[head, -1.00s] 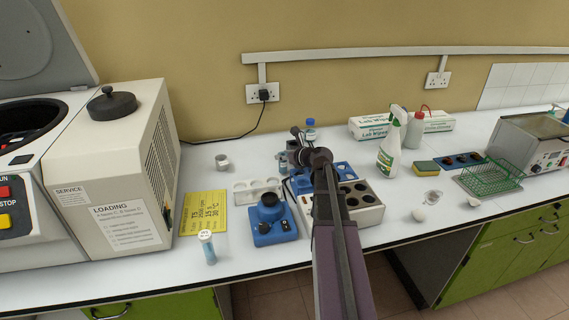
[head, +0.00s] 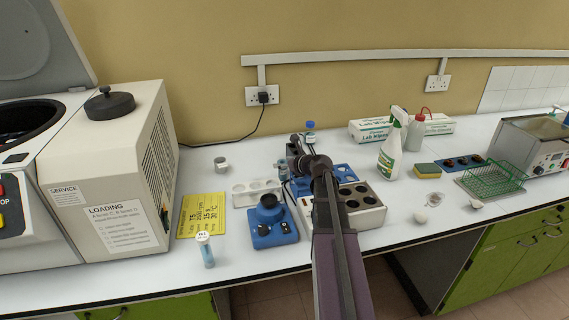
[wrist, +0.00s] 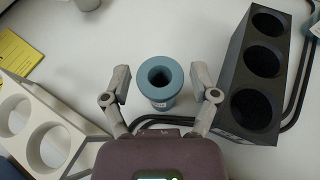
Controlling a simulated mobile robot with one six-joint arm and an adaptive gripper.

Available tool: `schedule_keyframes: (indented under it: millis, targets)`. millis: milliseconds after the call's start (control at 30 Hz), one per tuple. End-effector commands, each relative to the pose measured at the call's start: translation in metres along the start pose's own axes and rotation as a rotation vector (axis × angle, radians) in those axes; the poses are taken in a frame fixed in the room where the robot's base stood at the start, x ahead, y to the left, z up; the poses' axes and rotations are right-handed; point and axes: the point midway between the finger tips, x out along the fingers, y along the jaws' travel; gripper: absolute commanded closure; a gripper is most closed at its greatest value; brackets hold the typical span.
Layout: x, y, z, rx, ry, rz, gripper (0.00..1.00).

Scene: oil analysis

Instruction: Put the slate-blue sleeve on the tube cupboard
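The slate-blue sleeve (wrist: 160,80), a flanged round piece with a hole in its top, stands upright on the white bench in the wrist view. My gripper (wrist: 160,82) is open, with one finger on each side of the sleeve and a visible gap on both sides. In the head view my gripper (head: 297,160) is over the bench behind the white rack. A small grey-blue piece (head: 283,172) beside it seems to be the sleeve, partly hidden. I cannot tell which thing is the tube cupboard.
A dark block with holes (wrist: 231,100) stands close right of the sleeve, with black cables beside it. A white rack (wrist: 18,118) is at lower left. A blue device (head: 271,222), a capped vial (head: 206,250) and a small white cup (head: 221,163) stand farther left.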

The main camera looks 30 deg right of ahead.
Motion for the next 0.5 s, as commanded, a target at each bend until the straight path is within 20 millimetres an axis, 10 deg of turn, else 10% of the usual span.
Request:
schedule_keyframes:
  millis: [500]
  targets:
    - [-0.0011, 0.0001, 0.0030, 0.000, 0.000, 0.000, 0.16]
